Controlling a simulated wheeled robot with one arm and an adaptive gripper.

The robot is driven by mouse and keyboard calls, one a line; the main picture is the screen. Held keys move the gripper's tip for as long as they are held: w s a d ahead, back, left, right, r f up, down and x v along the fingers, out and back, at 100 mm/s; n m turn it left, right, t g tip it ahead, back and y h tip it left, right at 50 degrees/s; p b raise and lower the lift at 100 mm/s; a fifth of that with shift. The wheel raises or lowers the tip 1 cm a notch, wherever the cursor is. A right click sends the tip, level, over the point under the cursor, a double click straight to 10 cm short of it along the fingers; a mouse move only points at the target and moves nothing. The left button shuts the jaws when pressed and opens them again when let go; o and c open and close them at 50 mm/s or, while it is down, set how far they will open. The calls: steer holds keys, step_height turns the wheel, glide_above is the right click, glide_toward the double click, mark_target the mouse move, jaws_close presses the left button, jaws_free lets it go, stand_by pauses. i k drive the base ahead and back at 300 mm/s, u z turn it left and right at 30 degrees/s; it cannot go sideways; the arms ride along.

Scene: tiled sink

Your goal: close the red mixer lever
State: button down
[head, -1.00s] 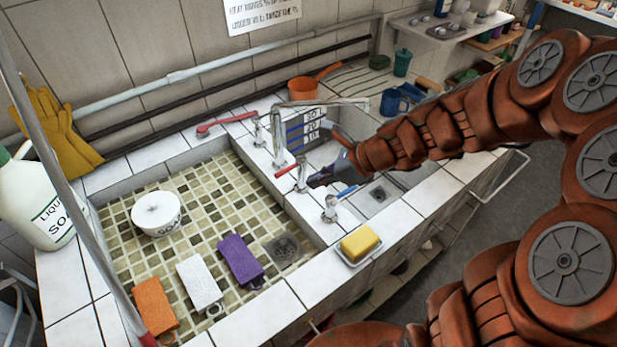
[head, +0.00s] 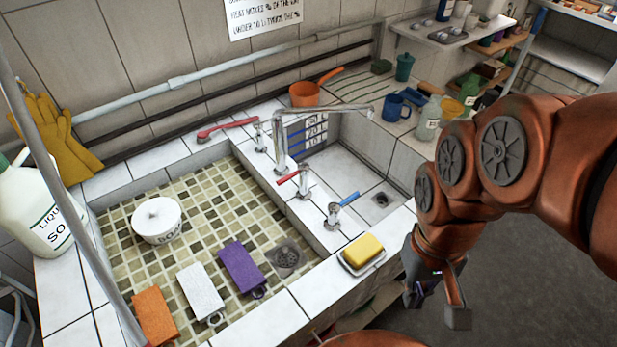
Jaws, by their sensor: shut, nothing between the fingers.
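The red mixer lever (head: 288,178) sits on a short chrome valve (head: 304,185) on the tiled ledge between the two basins. It points left, toward the larger basin. A blue lever (head: 350,198) on a second valve (head: 332,214) stands nearer the front and points right. The chrome spout (head: 281,145) rises behind the red lever. My gripper (head: 438,302) is shut and empty, hanging beyond the counter's right front edge. It is well apart from both levers, and nothing covers the red one.
A yellow sponge (head: 362,250) lies in a dish on the front ledge. The large basin holds a white pot (head: 157,220) and purple (head: 241,266), white (head: 201,291) and orange (head: 155,315) blocks. Blue mug (head: 396,107) and bottles stand behind the small basin (head: 352,175).

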mark_target(303, 168)
steer(key=z, duration=0.8)
steer(key=k, duration=1)
steer(key=u, duration=1.7)
steer(key=i, duration=0.5)
steer(key=z, duration=0.05)
